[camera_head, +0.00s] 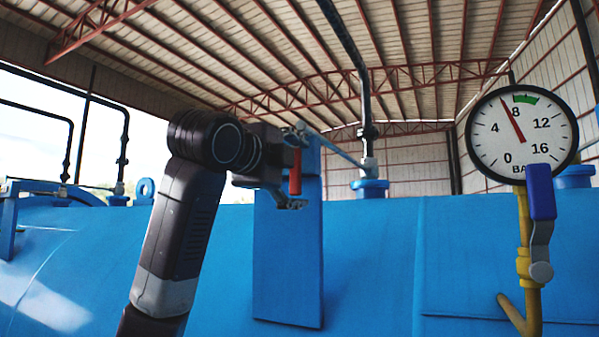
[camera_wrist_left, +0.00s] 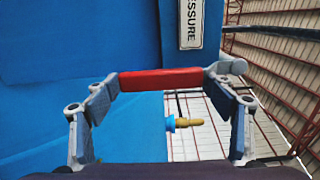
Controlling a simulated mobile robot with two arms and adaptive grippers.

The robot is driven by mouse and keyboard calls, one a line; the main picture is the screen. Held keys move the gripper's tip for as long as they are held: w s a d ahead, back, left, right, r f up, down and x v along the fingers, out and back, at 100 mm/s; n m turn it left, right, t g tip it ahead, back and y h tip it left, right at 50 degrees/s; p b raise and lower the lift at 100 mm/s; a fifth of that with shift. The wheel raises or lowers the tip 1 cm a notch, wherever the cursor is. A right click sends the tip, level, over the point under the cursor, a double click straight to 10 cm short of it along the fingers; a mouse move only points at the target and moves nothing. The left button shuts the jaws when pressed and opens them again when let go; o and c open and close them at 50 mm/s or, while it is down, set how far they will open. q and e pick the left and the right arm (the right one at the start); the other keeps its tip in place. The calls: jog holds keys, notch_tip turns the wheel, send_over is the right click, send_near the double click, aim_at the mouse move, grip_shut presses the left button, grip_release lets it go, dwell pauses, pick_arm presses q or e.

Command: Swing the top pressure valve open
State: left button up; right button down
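The red valve handle (camera_head: 295,172) hangs upright in front of the blue post on the autoclave in the head view. In the left wrist view the red handle (camera_wrist_left: 160,78) lies across the picture, with a grey end piece at its right. My left gripper (camera_head: 293,168) is at the handle, one finger near its top and one near its bottom. In the left wrist view the fingers of my left gripper (camera_wrist_left: 162,84) are wide apart, near the two ends of the handle. Whether they touch it is unclear. My right gripper is not in view.
A pressure gauge (camera_head: 522,134) stands at right, its red needle just left of 8. Below it is a blue-handled valve (camera_head: 541,193) on a yellow pipe. The blue tank (camera_head: 380,265) fills the lower view. A black pipe (camera_head: 352,60) rises behind the post. A brass-tipped fitting (camera_wrist_left: 185,122) shows in the wrist view.

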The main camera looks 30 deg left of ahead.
pick_arm(q)
jog(key=shift+o, duration=0.7)
jog(key=shift+s+r, duration=0.1)
jog(key=shift+s, duration=0.15)
jog(key=s, duration=1.1)
jog(key=shift+s+d, duration=0.25)
jog(key=shift+d, duration=0.05)
